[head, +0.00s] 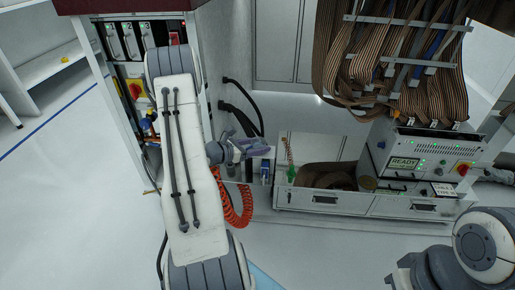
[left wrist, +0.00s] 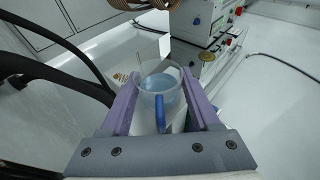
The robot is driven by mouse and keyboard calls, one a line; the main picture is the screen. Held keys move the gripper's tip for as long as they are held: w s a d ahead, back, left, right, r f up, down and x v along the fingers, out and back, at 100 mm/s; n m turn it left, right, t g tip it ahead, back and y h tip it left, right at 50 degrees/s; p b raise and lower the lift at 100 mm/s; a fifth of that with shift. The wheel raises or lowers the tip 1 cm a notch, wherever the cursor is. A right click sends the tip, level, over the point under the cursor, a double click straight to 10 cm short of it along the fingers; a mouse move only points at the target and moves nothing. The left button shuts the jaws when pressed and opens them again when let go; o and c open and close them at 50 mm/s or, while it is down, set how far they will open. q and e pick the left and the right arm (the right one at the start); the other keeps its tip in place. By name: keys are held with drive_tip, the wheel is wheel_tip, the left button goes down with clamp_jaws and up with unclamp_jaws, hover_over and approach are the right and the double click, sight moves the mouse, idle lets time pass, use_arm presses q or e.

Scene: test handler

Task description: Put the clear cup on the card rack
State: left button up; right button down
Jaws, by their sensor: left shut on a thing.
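My left gripper (head: 250,147) reaches out past the side of the left cabinet in the head view. In the left wrist view its two purple fingers (left wrist: 160,108) are shut on the clear cup (left wrist: 160,82), which sits between them. The cup is see-through with a bluish tint, and a blue strip shows at its near side. In the head view I cannot make out the cup clearly at the gripper. No thing is plainly marked as the card rack; a cabinet with slotted modules (head: 112,40) stands at the left. My right gripper is out of view.
A white drawer bench (head: 340,201) holds brown ribbon cable (head: 327,177) and a green item (head: 291,173). A tester box with a READY screen (head: 404,163) stands right, under hanging ribbon cables (head: 400,80). An orange coiled hose (head: 238,212) hangs below my left gripper.

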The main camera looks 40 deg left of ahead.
use_arm(q)
drive_tip(key=shift+r, duration=0.1)
drive_tip(key=shift+f, duration=0.25)
drive_tip(key=o, duration=1.1)
drive_tip(key=shift+r, duration=0.1)
